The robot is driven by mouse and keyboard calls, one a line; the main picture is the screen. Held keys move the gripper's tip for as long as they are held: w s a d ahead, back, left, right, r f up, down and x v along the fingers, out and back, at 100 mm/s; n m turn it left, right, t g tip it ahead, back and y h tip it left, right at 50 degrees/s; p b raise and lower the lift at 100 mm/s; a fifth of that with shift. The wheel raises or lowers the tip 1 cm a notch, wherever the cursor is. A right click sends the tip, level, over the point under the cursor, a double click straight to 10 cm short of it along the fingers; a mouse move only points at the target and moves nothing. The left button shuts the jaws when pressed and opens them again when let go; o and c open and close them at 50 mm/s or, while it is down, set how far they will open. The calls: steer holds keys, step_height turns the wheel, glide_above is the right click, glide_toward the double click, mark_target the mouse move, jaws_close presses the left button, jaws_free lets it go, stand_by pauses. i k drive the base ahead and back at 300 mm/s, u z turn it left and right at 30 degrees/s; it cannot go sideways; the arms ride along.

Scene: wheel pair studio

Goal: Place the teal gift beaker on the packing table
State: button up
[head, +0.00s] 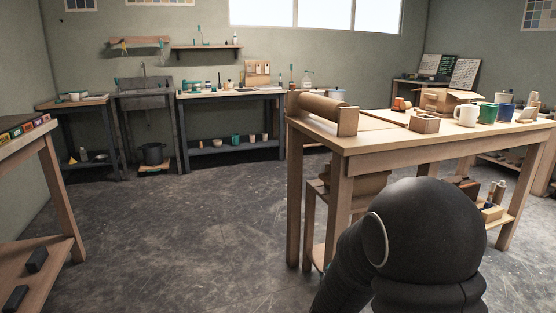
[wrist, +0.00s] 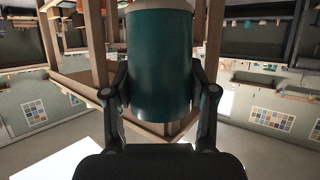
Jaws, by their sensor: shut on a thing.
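The teal gift beaker (wrist: 160,65) fills the middle of the wrist view, with a pale band at its top edge in the picture. My gripper (wrist: 160,85) is shut on it, one finger on each side. The packing table (head: 385,139) is a wooden table at the right in the head view, with a paper roll and boxes on top. My gripper and the beaker do not show in the head view, where my dark arm stands in front of the table. I cannot tell the beaker's height against the tabletop.
The paper roll (head: 322,110) lies at the table's left end. A small open box (head: 424,123), a white mug (head: 466,116), a green cup (head: 487,114) and a blue cup (head: 505,112) stand farther right. Bare tabletop lies toward the front. Open floor (head: 200,220) lies to the left.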

mark_target(391, 115)
steer(key=z, duration=2.65)
steer(key=i, duration=2.35)
steer(key=u, duration=2.2)
